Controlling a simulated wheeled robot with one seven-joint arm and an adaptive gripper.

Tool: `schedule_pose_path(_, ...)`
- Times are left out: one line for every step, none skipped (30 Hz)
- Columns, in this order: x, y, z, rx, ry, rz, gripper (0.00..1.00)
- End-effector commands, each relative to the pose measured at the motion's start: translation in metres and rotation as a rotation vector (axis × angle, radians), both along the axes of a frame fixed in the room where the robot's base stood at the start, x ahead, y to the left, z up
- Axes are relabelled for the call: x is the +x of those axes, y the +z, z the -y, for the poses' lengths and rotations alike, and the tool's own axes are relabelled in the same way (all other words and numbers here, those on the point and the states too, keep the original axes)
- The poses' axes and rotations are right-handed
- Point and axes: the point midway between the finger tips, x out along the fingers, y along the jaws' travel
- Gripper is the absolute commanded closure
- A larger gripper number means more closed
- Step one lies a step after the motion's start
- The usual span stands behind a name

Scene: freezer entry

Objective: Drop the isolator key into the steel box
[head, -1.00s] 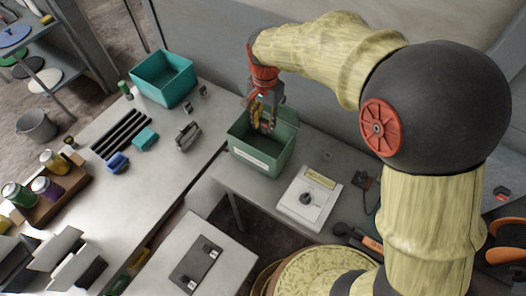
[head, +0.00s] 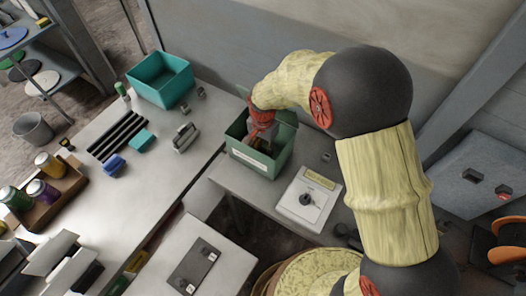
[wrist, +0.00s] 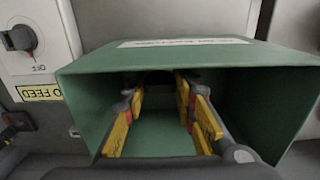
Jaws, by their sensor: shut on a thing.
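The steel box (head: 272,166) is an open-topped green box with a white label on its front, standing on the grey bench. It fills the middle of the wrist view (wrist: 88,100). My gripper (head: 262,141) points down into its opening, fingers below the rim. In the wrist view, its yellow-padded fingers (wrist: 157,88) stand inside the box walls, holding something between their tips. The isolator key is hardly visible there; its outline is lost in the dark. In the head view my wrist and the box rim hide it.
A pale switch unit (head: 301,207) with a dark knob and yellow label stands right of the box. A teal bin (head: 160,82) and small parts sit on the bench to the left. A grey wall (head: 230,45) rises behind the box.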

Motion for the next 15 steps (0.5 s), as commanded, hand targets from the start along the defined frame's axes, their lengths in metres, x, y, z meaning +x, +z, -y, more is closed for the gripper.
schedule_pose_path(0.0006, -0.0058, -0.0002, 0.000, 0.000, 0.001, 1.00)
schedule_pose_path(0.0009, -0.0074, -0.0003, 0.001, 0.000, 0.002, 1.00)
schedule_pose_path(0.0010, -0.0083, -0.0004, 0.001, 0.000, 0.003, 1.00)
schedule_pose_path(0.0011, -0.0083, -0.0005, 0.002, 0.000, 0.003, 1.00)
schedule_pose_path(0.0012, -0.0080, -0.0005, 0.002, 0.000, 0.003, 1.00)
schedule_pose_path(0.0010, -0.0077, -0.0004, 0.002, 0.000, 0.003, 1.00)
schedule_pose_path(0.0010, -0.0077, -0.0004, 0.002, 0.000, 0.003, 1.00)
schedule_pose_path(0.0010, -0.0077, -0.0005, 0.002, 0.000, 0.003, 1.00)
schedule_pose_path(0.0009, -0.0079, -0.0004, 0.001, 0.000, 0.003, 1.00)
schedule_pose_path(0.0009, -0.0084, -0.0003, 0.001, 0.000, 0.003, 1.00)
schedule_pose_path(0.0007, -0.0092, -0.0003, 0.001, 0.000, 0.003, 1.00)
schedule_pose_path(0.0007, -0.0106, -0.0003, 0.001, 0.000, 0.002, 1.00)
schedule_pose_path(0.0006, -0.0116, -0.0003, 0.001, 0.000, 0.002, 1.00)
schedule_pose_path(0.0006, -0.0125, -0.0002, 0.001, 0.000, 0.002, 1.00)
schedule_pose_path(0.0006, -0.0136, -0.0002, 0.000, 0.000, 0.001, 1.00)
